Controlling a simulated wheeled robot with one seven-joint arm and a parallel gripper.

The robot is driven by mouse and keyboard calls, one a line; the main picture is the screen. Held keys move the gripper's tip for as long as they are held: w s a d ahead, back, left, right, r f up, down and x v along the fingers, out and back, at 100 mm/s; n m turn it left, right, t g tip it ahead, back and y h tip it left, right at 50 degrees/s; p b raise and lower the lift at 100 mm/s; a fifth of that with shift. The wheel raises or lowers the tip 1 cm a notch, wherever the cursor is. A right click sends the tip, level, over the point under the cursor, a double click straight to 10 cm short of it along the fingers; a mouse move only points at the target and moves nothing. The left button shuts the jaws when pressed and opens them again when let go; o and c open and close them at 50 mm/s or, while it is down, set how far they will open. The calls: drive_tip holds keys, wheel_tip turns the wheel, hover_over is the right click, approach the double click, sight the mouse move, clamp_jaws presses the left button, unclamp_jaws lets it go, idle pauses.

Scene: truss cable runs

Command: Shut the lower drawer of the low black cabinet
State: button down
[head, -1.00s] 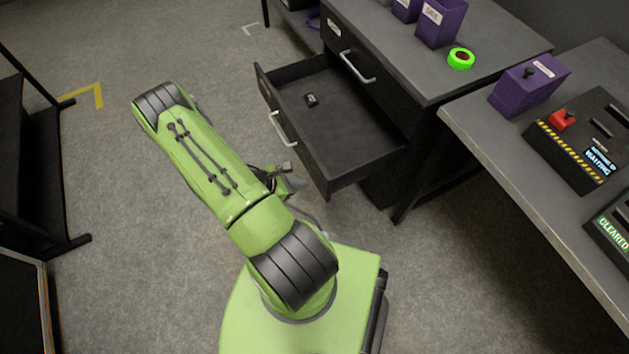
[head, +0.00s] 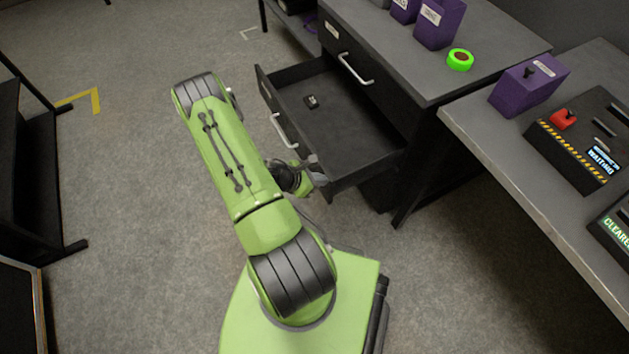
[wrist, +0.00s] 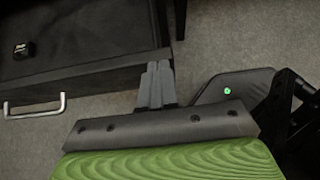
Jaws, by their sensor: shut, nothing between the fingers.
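The lower drawer (head: 345,138) of the low black cabinet (head: 425,125) stands pulled out, with a silver bar handle (head: 285,131) on its front. In the wrist view the drawer (wrist: 90,62) fills the upper left, and its handle (wrist: 36,107) is at the left edge. My gripper (head: 314,172) is at the near right end of the drawer front. In the wrist view its fingers (wrist: 157,80) are shut together, empty, beside the drawer's corner. I cannot tell whether they touch it. The upper drawer (head: 350,62) is shut.
A small black object (head: 311,102) lies inside the open drawer. Purple bins (head: 440,25) and green tape (head: 460,60) are on the cabinet top. A grey table (head: 500,165) with a control box (head: 575,140) stands at right. A black rack (head: 35,170) stands left; floor between is clear.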

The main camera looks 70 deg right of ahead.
drive_tip(key=s+d+p, duration=0.1)
drive_tip(key=s+d, duration=1.5)
drive_tip(key=shift+s+d+p, duration=0.3)
drive_tip(key=shift+s, duration=0.05)
